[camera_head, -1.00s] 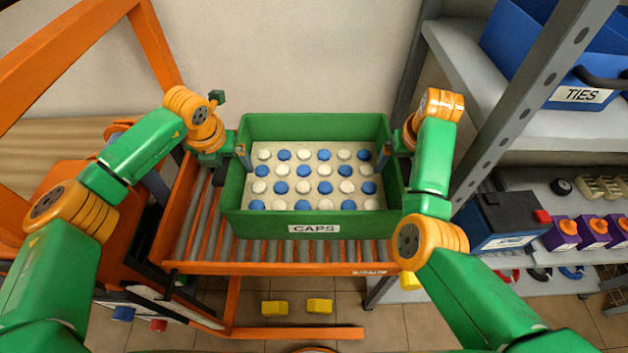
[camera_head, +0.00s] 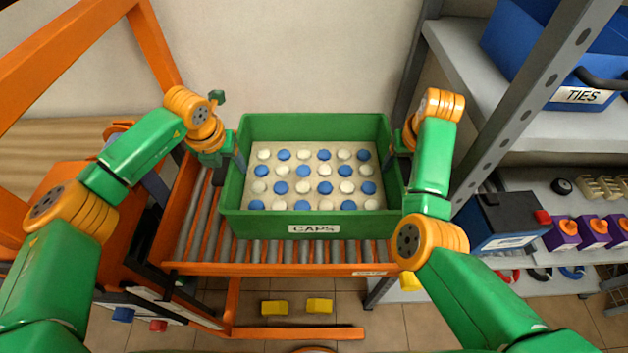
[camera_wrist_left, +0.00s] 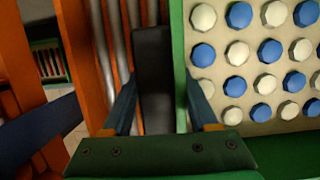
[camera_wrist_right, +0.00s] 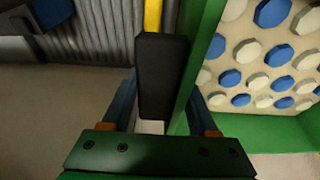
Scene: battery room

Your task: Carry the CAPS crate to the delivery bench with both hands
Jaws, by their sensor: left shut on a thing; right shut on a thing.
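The CAPS crate (camera_head: 270,225) is a green open box with a white CAPS label on its front wall. It sits level in the middle of the head view, over the roller conveyor (camera_head: 215,235); I cannot tell whether it touches the rollers. Blue and white caps (camera_head: 303,171) lie in rows inside. My left gripper (camera_head: 236,165) is shut on the crate's left side wall, and my right gripper (camera_head: 392,155) on its right side wall. In each wrist view the green wall and a black block (camera_wrist_left: 153,80) (camera_wrist_right: 162,75) show between the fingers.
A grey shelf rack (camera_head: 530,130) stands close at the right, holding a blue TIES bin (camera_head: 590,70), a dark battery (camera_head: 505,220) and purple parts (camera_head: 595,232). An orange frame (camera_head: 160,45) rises at the left. Two yellow blocks (camera_head: 275,307) show below on the tiled floor.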

